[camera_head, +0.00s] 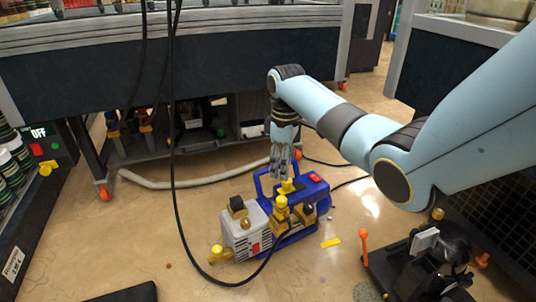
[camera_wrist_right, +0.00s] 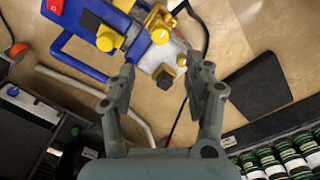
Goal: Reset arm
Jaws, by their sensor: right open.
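The vacuum pump (camera_head: 242,232), with a grey front, blue body and yellow knobs, stands on the floor in the middle of the head view. My right arm reaches in from the right. My right gripper (camera_head: 287,172) points down just above the pump's blue handle and yellow fittings. In the right wrist view, the two fingers of my right gripper (camera_wrist_right: 162,66) are spread apart with nothing held. The pump's blue body (camera_wrist_right: 105,12) and yellow knobs show beyond them. I cannot tell from these views whether a finger touches the pump. My left gripper is not in view.
A black hose (camera_head: 176,180) hangs down and loops to the pump. A dark workbench (camera_head: 240,65) spans the back. A machine with an orange lever (camera_head: 364,245) stands at front right. A shelf of bottles (camera_head: 15,165) is at left. Floor is open left of the pump.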

